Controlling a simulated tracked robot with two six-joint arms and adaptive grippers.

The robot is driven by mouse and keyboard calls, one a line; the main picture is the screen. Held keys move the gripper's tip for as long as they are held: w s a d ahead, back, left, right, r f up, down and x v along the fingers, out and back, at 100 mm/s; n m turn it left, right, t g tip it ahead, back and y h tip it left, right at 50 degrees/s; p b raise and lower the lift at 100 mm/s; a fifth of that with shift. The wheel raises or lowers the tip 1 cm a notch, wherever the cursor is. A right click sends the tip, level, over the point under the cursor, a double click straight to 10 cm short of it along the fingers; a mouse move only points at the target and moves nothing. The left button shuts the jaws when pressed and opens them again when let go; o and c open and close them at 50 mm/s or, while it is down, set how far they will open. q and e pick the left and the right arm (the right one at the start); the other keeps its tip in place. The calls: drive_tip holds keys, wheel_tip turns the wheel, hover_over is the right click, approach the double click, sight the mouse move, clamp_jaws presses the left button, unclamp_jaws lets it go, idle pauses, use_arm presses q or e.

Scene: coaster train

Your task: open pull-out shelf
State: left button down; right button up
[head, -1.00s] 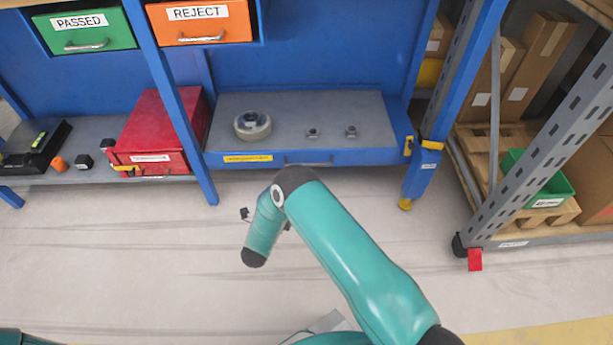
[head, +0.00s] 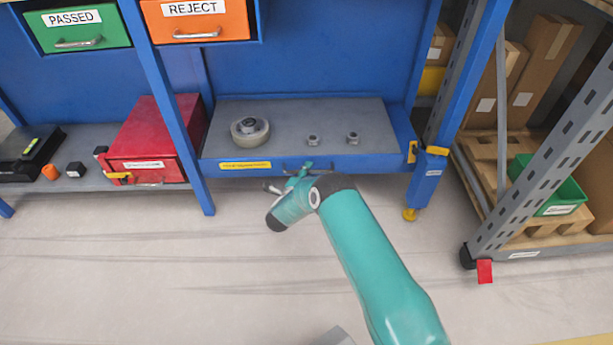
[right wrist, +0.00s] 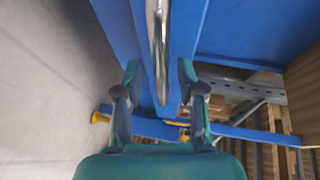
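The pull-out shelf (head: 365,160) is a grey tray with a blue front, low in the blue rack. Its front has a yellow label (head: 245,166) and a metal handle, seen large in the right wrist view (right wrist: 160,45). My right gripper (head: 301,172) is at the shelf front by the handle. In the right wrist view its fingers (right wrist: 158,75) are apart, one on each side of the handle bar, with gaps showing. A round grey part (head: 250,131) and two small metal pieces (head: 313,140) (head: 353,138) sit on the shelf. My left gripper is out of view.
A red box (head: 155,140) and a black tray (head: 30,150) stand on the left shelf. Green (head: 78,28) and orange (head: 195,20) drawers hang above. A blue rack leg (head: 428,175) is right of the shelf. The floor in front is clear.

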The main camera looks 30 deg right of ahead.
drive_tip(key=shift+w+d, duration=0.35)
drive_tip(key=shift+d, duration=0.1)
clamp_jaws()
drive_tip(key=shift+f, duration=0.1)
